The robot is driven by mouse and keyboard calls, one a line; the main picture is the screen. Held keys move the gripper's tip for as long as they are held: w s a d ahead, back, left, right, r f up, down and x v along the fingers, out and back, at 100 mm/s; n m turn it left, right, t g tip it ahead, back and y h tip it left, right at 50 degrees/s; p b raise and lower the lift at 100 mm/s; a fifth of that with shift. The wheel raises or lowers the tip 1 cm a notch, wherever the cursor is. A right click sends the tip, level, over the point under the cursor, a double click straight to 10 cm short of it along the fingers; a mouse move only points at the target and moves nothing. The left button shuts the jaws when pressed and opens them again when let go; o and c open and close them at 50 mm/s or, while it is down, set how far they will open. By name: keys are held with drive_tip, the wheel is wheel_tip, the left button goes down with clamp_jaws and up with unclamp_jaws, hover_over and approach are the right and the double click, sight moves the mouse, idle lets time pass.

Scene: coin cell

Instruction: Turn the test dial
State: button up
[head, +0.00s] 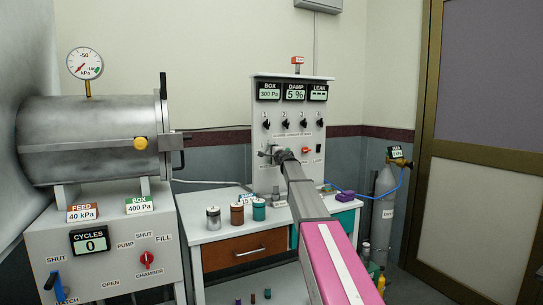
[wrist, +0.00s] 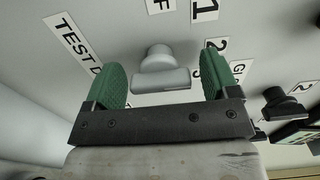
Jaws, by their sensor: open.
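The test dial (wrist: 160,68) is a pale grey knob with a crossbar grip on the white panel, seen in the wrist view. A partly hidden "TEST D…" label (wrist: 75,45) is beside it, and position labels with 1 and 2 are around it. My gripper (wrist: 163,78) is open, with one green finger on each side of the dial. Gaps show between the fingers and the crossbar, so it is not clamped. In the head view my gripper (head: 272,154) is at the lower left of the upright panel (head: 262,108), and the dial cannot be made out clearly.
Several black knobs (head: 293,124) and a red switch (head: 306,150) are on the panel. Jars (head: 237,214) stand on the white bench (head: 220,231) below my arm. A metal chamber (head: 90,140) is at left; a gas cylinder (head: 384,210) is at right.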

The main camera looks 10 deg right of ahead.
drive_tip(key=shift+s, duration=0.1)
drive_tip(key=v, duration=1)
drive_tip(key=shift+s, duration=0.3)
drive_tip(key=shift+d, duration=0.15)
